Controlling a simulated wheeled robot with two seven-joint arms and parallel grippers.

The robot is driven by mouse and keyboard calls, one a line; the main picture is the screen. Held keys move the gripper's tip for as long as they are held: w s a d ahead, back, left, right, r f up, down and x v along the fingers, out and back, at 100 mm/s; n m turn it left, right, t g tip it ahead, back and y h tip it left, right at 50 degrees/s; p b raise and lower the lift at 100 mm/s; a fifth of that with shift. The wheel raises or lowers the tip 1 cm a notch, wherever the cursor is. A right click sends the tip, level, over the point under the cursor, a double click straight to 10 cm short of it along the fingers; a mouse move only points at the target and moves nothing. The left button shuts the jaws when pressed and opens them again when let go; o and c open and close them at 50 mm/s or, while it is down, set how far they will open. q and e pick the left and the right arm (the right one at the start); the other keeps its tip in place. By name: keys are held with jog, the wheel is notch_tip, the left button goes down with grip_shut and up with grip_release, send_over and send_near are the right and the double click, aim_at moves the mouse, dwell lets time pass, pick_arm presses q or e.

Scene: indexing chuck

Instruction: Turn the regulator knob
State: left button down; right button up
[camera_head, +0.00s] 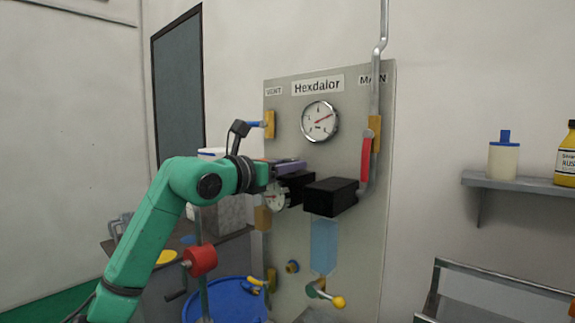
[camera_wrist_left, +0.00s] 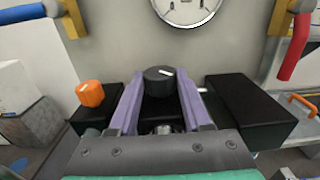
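The regulator knob, a black round knob with a white mark (camera_wrist_left: 158,80), shows in the middle of the left wrist view. My left gripper (camera_wrist_left: 159,84) has its two purple fingers apart, one on each side of this knob. I cannot tell whether the fingers touch it. In the head view my left gripper (camera_head: 299,167) reaches from the left to the panel (camera_head: 350,265), below the large gauge (camera_head: 320,121), and the knob is hidden there. My right gripper is not in view.
A black box (camera_head: 331,196) juts out right of my gripper; it also shows in the left wrist view (camera_wrist_left: 250,112). An orange knob (camera_wrist_left: 91,93) stands to the left. A red-handled lever (camera_head: 366,157) is at the right, and a blue-handled valve (camera_head: 262,124) above left.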

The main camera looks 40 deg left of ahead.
pick_arm(q)
jog(key=shift+d+n+y, duration=0.1)
jog(key=shift+n+y, duration=0.2)
jog(key=shift+y, duration=0.3)
jog(key=shift+d+r+n+y+p, duration=0.15)
jog(key=shift+n+y+p, duration=0.2)
jog(key=shift+n+y, duration=0.2)
jog(key=shift+d+r+n+g+y+p, duration=0.15)
jog(key=shift+n+g+y+p, duration=0.25)
jog(key=shift+n+y+p, duration=0.6)
jog(key=shift+y+p, duration=0.4)
jog(key=shift+y, duration=0.35)
jog(key=shift+f, duration=0.3)
jog(key=shift+c, duration=1.7)
grip_release()
